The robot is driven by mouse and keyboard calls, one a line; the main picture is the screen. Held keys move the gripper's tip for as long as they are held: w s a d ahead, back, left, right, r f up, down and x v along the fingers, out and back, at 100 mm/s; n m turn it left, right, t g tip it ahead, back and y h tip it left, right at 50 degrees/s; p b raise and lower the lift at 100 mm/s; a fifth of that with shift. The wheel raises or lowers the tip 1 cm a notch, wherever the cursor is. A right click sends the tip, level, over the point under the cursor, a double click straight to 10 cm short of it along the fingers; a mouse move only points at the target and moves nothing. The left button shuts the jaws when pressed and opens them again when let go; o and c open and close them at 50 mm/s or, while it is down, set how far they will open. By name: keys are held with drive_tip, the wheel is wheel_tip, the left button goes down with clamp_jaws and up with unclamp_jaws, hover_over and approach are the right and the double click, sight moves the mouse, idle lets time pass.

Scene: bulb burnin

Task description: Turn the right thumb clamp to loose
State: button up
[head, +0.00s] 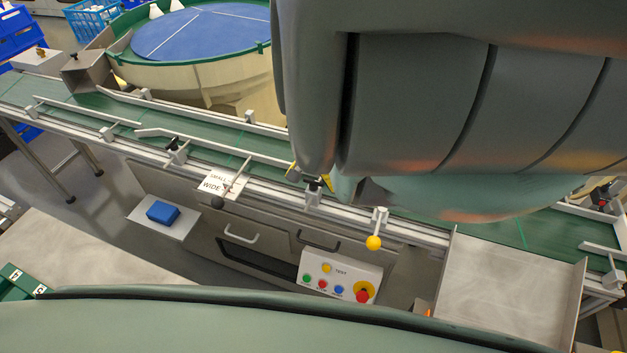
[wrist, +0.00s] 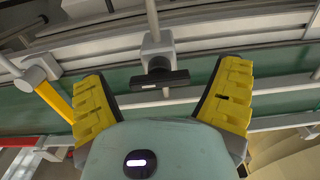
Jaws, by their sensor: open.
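The right thumb clamp (head: 314,186) is a small black handle on a grey block at the near rail of the conveyor. In the wrist view the black clamp handle (wrist: 166,79) lies crosswise below its grey block, between my fingertips. My gripper (wrist: 165,72) is open, with one yellow finger on each side of the handle and a visible gap to both. In the head view my arm hides most of the gripper; only a bit of yellow finger shows beside the clamp. The left thumb clamp (head: 175,146) is a similar black knob further left on the rail.
A black-ended lever (head: 218,202) stands by a SMALL/WIDE sign (head: 212,184). A yellow ball knob (head: 373,242) hangs right of the clamp. A button panel (head: 340,273), a blue block (head: 162,212) and a metal tray (head: 510,290) sit in front of the green conveyor belt (head: 215,148).

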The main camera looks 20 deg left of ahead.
drive_tip(key=c, duration=1.2)
drive_tip(key=shift+n, duration=0.4)
drive_tip(key=n+b, duration=0.1)
drive_tip(key=n, duration=0.2)
drive_tip(key=shift+f+n, duration=0.1)
drive_tip(key=shift+n, duration=0.3)
drive_tip(key=n+b, duration=0.1)
drive_tip(key=n, duration=0.3)
drive_tip(key=n+b, duration=0.1)
drive_tip(key=n, duration=0.4)
drive_tip(key=shift+n+b, duration=0.6)
drive_tip(key=shift+n, duration=1.6)
